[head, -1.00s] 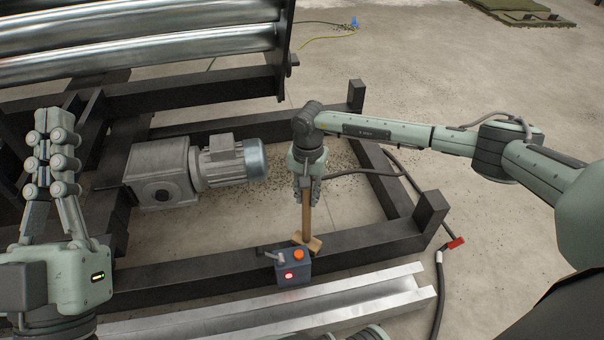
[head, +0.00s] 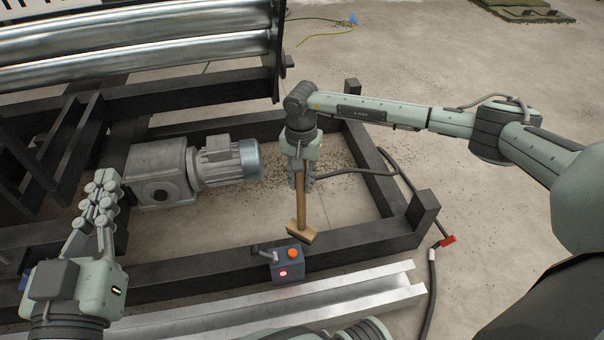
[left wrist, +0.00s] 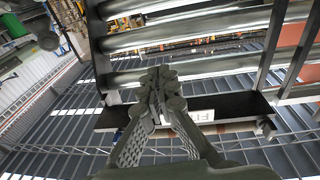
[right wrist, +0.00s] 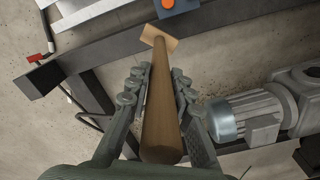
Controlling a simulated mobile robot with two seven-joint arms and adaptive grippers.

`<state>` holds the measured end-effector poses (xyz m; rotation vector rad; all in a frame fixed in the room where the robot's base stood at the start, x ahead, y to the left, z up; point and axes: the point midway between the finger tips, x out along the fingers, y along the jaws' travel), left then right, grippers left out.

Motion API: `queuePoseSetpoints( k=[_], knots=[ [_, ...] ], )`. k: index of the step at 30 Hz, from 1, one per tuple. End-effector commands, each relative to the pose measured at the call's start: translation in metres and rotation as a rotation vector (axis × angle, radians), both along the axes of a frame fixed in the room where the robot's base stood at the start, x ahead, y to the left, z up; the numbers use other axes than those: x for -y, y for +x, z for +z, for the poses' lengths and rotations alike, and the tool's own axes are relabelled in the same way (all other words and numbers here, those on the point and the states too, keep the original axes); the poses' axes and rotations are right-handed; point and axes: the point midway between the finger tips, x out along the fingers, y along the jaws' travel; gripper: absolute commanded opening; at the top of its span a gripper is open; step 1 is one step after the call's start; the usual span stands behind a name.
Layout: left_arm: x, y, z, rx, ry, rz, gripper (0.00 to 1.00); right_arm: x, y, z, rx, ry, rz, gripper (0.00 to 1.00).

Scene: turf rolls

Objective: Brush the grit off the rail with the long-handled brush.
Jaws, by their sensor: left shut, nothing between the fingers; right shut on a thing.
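The long-handled brush (head: 302,209) has a wooden handle and a pale wooden head. My right gripper (head: 302,175) is shut around the handle, which hangs down. The handle and head also show in the right wrist view (right wrist: 160,105). The head is just above or at the dark frame's front rail (head: 205,279), behind the control box; I cannot tell if it touches. Dark grit (head: 340,166) is scattered on the floor inside the frame; I cannot make out any on the rail. My left gripper (head: 100,185) is shut and empty, left of the motor.
A blue-grey control box (head: 287,265) with an orange button and a red light sits on the front rail. A grey motor (head: 225,163) stands inside the frame. A silver channel (head: 340,299) lies in front. Steel rollers (head: 140,50) are behind. A dark cable (head: 430,285) lies right.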

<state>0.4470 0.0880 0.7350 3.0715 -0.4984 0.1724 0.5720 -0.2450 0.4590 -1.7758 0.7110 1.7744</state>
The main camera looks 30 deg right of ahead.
Motion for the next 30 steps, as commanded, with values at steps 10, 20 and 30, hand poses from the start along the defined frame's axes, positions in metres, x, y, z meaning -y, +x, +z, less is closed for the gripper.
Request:
queuePoseSetpoints(
  k=[10, 20, 30],
  knots=[
    [-0.012, 0.004, -0.029, -0.13, 0.065, 0.025, 0.0, -0.001, 0.001, 0.012, 0.001, 0.0, -0.004, 0.0],
    [-0.023, 0.004, -0.052, -0.234, 0.114, 0.046, 0.0, -0.001, 0.001, 0.02, 0.001, -0.001, -0.008, 0.0],
    [-0.024, 0.004, -0.054, -0.24, 0.116, 0.048, 0.0, -0.002, 0.002, 0.02, 0.001, 0.0, -0.007, 0.0]
  ],
)
